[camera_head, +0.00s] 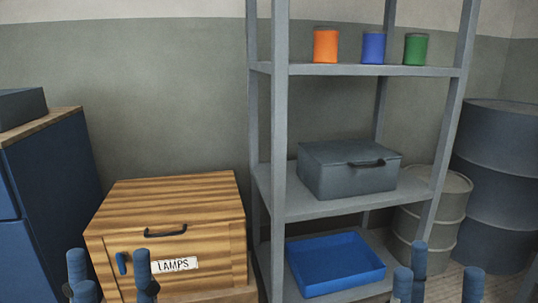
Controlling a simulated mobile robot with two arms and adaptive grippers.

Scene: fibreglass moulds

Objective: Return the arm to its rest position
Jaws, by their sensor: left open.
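My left gripper (110,270) shows at the bottom left edge, its blue fingers spread apart with nothing between them. It appears in front of the wooden box. My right gripper (440,275) shows at the bottom right edge, its blue fingers also spread and empty. It appears in front of the shelf's lower right side and the floor. Only the finger ends of both grippers are in view; most of both arms is out of the picture.
A wooden box (165,205) labelled LAMPS stands left of a grey metal shelf (280,150). The shelf holds orange (326,46), blue (373,48) and green (415,50) cans, a grey case (348,172) and a blue tray (335,292). Drums (500,190) stand right, a blue cabinet (55,190) left.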

